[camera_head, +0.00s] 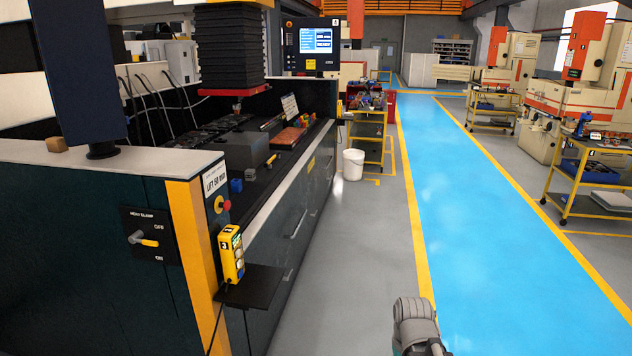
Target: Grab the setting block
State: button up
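No block in view carries a readable label, so I cannot tell for sure which one is the setting block. A dark grey rectangular block (247,150) sits inside the machine's work tank at the left. A small blue block (236,186) is in front of it, near the tank's front corner. A small tan block (57,146) lies on the white top ledge at the far left. Part of my arm shows at the bottom, right of centre, over the grey floor and well apart from these blocks. My gripper's fingers are not visible.
The machine's front wall (95,250) and a yellow pendant (230,255) on a black shelf (250,288) stand at the left. A white bucket (353,164) and a tool cart (367,130) are farther back. The blue walkway (470,210) is clear.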

aim_at(250, 175)
jog(key=i, duration=2.3)
jog(key=u, duration=0.3)
jog(key=i, duration=1.6)
jog(key=u, duration=0.2)
